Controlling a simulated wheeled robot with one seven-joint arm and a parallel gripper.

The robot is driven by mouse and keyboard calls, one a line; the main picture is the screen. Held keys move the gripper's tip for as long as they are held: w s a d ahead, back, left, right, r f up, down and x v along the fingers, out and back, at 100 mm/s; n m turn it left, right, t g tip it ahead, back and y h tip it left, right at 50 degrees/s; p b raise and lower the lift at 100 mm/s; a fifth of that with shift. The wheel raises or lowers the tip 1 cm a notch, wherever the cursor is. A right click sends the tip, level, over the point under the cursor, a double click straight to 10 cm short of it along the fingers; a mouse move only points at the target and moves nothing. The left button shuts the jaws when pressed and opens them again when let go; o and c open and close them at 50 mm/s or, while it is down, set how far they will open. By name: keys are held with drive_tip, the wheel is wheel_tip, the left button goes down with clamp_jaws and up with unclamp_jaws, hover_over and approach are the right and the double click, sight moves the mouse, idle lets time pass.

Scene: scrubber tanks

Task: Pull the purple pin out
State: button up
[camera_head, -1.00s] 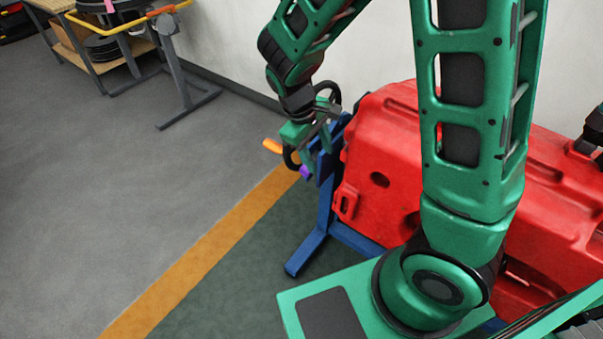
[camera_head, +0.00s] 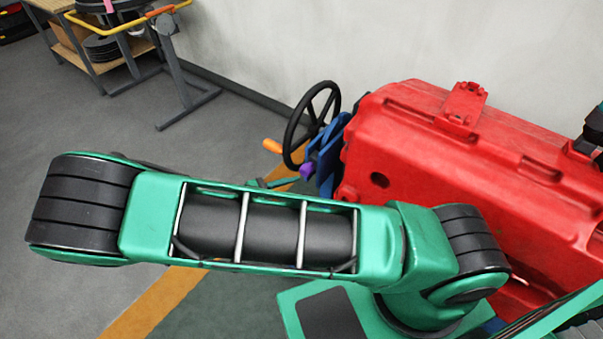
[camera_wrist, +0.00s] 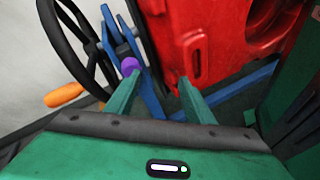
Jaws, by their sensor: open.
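The purple pin (camera_head: 306,170) shows as a small round knob on the blue stand (camera_head: 328,165), beside the black handwheel. In the wrist view the purple knob (camera_wrist: 129,65) sits just beyond the tip of the left finger, outside the gap between the fingers. I cannot tell whether the finger touches it. My gripper (camera_wrist: 159,77) is open and nothing shows between its fingers. In the head view my arm hides most of the gripper; only a green piece shows left of and below the pin.
The black handwheel (camera_head: 311,124) with an orange handle (camera_head: 272,146) stands close by the pin. A large red tank (camera_head: 420,150) fills the right side, before a pale wall. The floor at the left is clear up to a grey-legged rack (camera_head: 172,70).

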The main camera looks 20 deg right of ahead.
sight(303, 173)
drive_tip(key=a+n+t+h, duration=0.2)
drive_tip(key=a+n+t, duration=0.2)
drive_tip(key=n+t, duration=0.15)
drive_tip(key=shift+m+t, duration=0.25)
drive_tip(key=shift+m, duration=0.2)
drive_tip(key=x, duration=0.7)
drive_tip(key=f+x, duration=0.1)
drive_tip(key=x, duration=0.3)
drive_tip(key=shift+w+a+f, duration=0.1)
drive_tip(key=shift+w+a, duration=0.1)
drive_tip(key=shift+w, duration=0.1)
